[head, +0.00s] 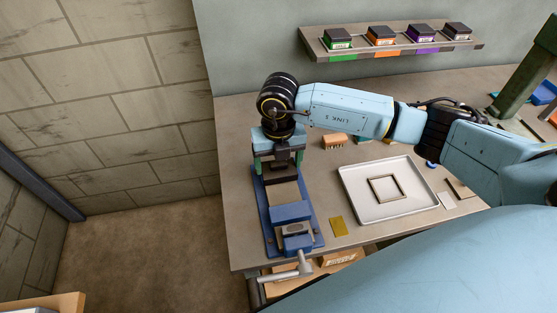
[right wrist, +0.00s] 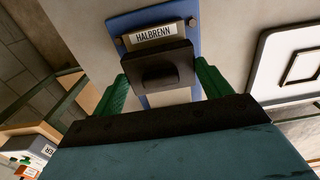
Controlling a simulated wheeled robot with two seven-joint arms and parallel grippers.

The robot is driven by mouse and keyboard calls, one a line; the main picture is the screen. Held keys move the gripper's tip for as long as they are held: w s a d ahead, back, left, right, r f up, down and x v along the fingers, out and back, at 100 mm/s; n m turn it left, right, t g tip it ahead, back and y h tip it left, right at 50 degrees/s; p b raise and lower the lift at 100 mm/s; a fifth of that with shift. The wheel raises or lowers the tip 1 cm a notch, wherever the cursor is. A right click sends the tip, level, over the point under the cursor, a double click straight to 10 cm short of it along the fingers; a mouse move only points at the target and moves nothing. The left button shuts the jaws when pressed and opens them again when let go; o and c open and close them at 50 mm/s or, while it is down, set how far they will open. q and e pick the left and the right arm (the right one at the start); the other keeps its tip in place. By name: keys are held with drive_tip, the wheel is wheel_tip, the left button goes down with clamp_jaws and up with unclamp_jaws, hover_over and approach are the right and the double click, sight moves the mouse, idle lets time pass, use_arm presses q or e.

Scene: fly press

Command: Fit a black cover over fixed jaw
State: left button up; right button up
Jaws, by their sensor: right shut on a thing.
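A blue vise (head: 291,212) stands at the table's left side, its handle toward the front. My right gripper (head: 279,163) is over the vise's far end, pointing down, with green fingers. It is shut on the black cover (head: 281,175). In the right wrist view the cover (right wrist: 155,68) shows between the two green fingers (right wrist: 163,86), close to a plate (right wrist: 158,33) reading HALBRENN on the vise. The fixed jaw is hidden under the cover and gripper; I cannot tell whether the cover is seated on it. My left gripper is out of view.
A pale tray (head: 352,202) with a square frame (head: 387,189) lies right of the vise. A yellow card (head: 338,227) and an orange-brown brush (head: 334,141) lie nearby. A wall shelf (head: 392,49) with several dark-topped boxes hangs behind.

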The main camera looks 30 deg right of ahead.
sight(278, 163)
drive_tip(key=o, duration=1)
drive_tip(key=shift+r, duration=0.15)
wheel_tip(278, 163, up, 13)
drive_tip(key=shift+r+b, duration=0.1)
drive_tip(key=shift+b, duration=0.3)
